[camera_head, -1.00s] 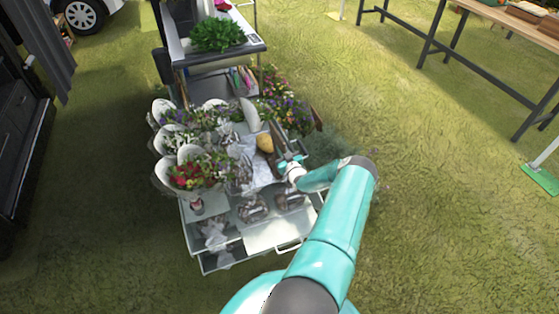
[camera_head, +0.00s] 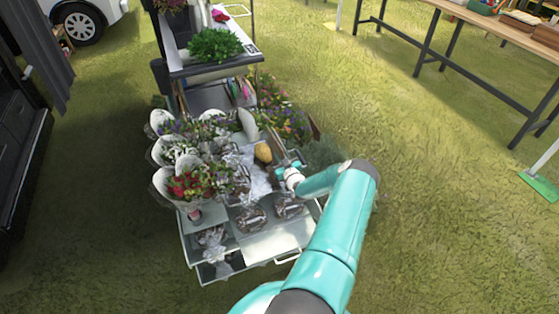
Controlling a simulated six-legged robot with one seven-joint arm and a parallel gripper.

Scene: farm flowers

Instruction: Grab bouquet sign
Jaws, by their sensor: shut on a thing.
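My gripper (camera_head: 283,167) is at the right side of the flower cart (camera_head: 270,245), just right of a yellow-brown rounded thing (camera_head: 263,153). It is shut on a thin dark brown board (camera_head: 277,146), which looks like the bouquet sign. The board stands up among the goods, its face and lettering too small to read. My fingers are small and partly hidden by the wrist. Wrapped bouquets (camera_head: 190,185) stand in white paper along the cart's left side.
Clear wrapped packs (camera_head: 250,217) lie on the cart's lower tiers. More flowers (camera_head: 285,115) crowd just behind my gripper. A green leafy plant (camera_head: 215,44) sits on the shelf behind. A long table (camera_head: 450,40) stands at the far right. The grass between is open.

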